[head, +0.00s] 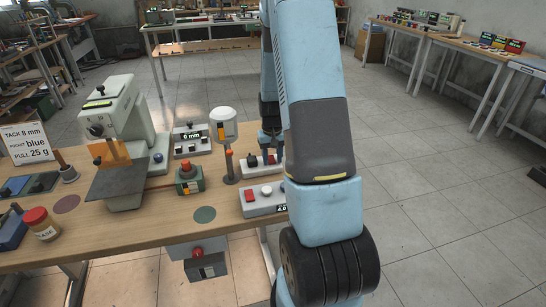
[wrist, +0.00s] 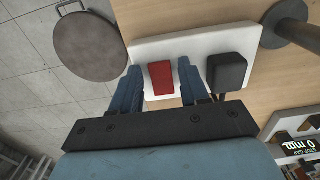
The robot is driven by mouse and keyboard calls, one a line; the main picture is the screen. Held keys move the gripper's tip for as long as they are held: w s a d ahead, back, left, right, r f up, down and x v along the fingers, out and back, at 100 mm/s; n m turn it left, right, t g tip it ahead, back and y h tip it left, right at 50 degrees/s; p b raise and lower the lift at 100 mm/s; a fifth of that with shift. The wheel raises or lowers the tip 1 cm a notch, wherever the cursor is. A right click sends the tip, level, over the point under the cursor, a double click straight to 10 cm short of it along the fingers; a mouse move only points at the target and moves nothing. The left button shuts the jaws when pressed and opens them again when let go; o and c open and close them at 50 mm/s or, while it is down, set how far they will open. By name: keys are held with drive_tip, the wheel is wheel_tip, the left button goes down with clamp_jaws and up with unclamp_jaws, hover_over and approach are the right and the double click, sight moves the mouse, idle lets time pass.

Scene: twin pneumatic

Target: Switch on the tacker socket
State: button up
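The tacker socket is a white block (wrist: 205,48) on the wooden table, near its edge. In the wrist view it carries a red rocker switch (wrist: 161,78) and a black plug (wrist: 227,71). In the head view the socket (head: 272,171) is partly hidden by my arm, with the black plug at its left. My gripper (wrist: 158,76) is open and empty over the socket, its blue fingers on either side of the red switch. My gripper also shows in the head view (head: 271,150). I cannot tell whether the fingers touch the socket or which way the rocker is tipped.
A grey box (head: 264,207) with a red button and white knob stands in front of the socket. A post with an orange top (head: 230,166) is close on the left. The tacker machine (head: 122,115) and a "0 mm" display box (head: 192,141) stand further left.

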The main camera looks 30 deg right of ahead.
clamp_jaws()
drive_tip(key=shift+w+d+r+g+y, duration=0.1)
drive_tip(key=shift+w+g+y, duration=0.2)
drive_tip(key=shift+g, duration=0.7)
drive_tip(key=shift+w+d+r+g+y, duration=0.1)
drive_tip(key=shift+w+g+y, duration=0.2)
drive_tip(key=shift+g, duration=0.7)
drive_tip(key=shift+o, duration=1)
unclamp_jaws()
drive_tip(key=shift+r, duration=0.1)
